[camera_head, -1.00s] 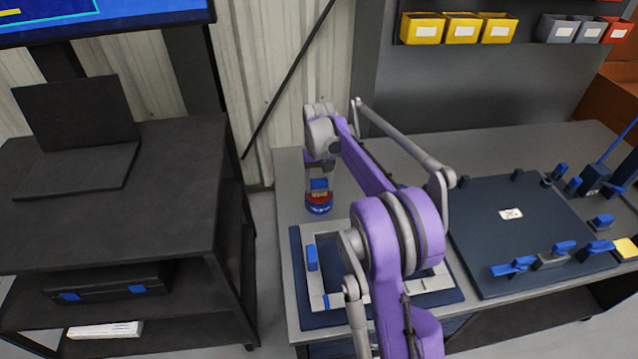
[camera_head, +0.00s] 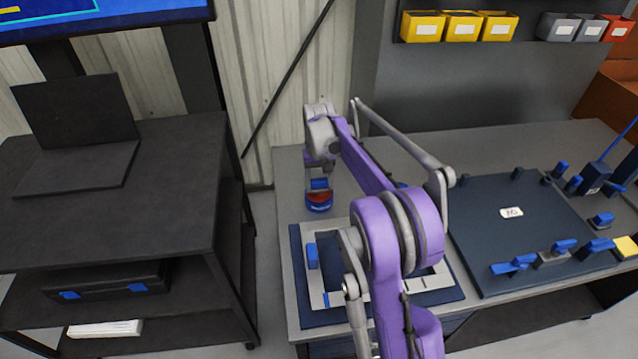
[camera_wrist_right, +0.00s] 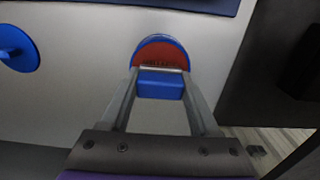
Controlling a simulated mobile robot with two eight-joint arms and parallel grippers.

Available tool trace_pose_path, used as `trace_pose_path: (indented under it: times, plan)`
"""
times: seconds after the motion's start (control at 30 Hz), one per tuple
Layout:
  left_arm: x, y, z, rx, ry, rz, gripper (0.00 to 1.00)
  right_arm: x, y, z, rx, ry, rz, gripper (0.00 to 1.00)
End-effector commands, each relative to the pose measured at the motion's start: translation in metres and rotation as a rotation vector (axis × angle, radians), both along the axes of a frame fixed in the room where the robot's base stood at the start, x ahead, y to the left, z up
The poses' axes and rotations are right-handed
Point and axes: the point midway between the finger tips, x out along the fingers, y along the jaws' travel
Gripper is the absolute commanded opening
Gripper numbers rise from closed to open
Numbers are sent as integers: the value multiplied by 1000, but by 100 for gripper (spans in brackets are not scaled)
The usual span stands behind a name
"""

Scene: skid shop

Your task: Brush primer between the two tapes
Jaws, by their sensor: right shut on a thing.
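My right gripper (camera_head: 319,184) is over the back left part of the grey bench, and the wrist view shows its two fingers (camera_wrist_right: 160,92) shut on a blue block-shaped handle (camera_wrist_right: 160,84), likely the brush's. Directly beyond it is a round pot (camera_head: 318,205) with a blue rim and red inside, also in the wrist view (camera_wrist_right: 160,50). The handle overlaps the pot; bristles are hidden, so I cannot tell how deep they are. A pale rectangular frame (camera_head: 316,286) lies on a dark mat, partly behind my arm. I cannot make out the two tapes clearly. My left gripper is not in view.
A blue block (camera_head: 312,256) is at the frame's left side. A dark board (camera_head: 530,225) with blue clamps lies on the right. A blue disc (camera_wrist_right: 18,48) shows in the wrist view. Yellow bins (camera_head: 461,27) hang behind. A black cart (camera_head: 185,195) stands left, across a gap.

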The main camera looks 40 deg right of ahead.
Motion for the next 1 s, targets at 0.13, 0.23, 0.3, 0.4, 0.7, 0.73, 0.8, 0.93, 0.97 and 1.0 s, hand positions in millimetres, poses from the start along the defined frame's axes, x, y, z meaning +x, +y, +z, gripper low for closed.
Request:
trace_pose_path:
  times: [0.13, 0.23, 0.3, 0.4, 0.7, 0.73, 0.8, 0.93, 0.97, 1.0]
  plan:
    - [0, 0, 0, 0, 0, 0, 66, 0, 0, -1, 0, 1, 0, 18]
    - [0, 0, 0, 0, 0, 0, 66, 0, 0, -1, 1, 2, 0, 18]
    - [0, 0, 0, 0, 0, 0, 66, 0, 0, -2, 1, 2, 0, 18]
    - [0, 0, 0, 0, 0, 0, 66, 0, 0, -2, 1, 2, 0, 18]
    - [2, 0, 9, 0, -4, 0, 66, 0, 0, 11, 1, 2, 0, 18]
    - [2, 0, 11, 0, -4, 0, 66, 0, 0, 14, 0, 1, 0, 18]
    - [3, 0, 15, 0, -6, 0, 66, 0, 0, 20, 0, 1, 0, 18]
    - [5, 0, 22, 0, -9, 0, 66, 0, 0, 31, 0, 1, 0, 18]
    - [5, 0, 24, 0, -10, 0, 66, 0, 0, 34, 0, 1, 0, 18]
    - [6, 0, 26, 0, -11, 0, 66, 0, 0, 37, 0, 1, 0, 18]
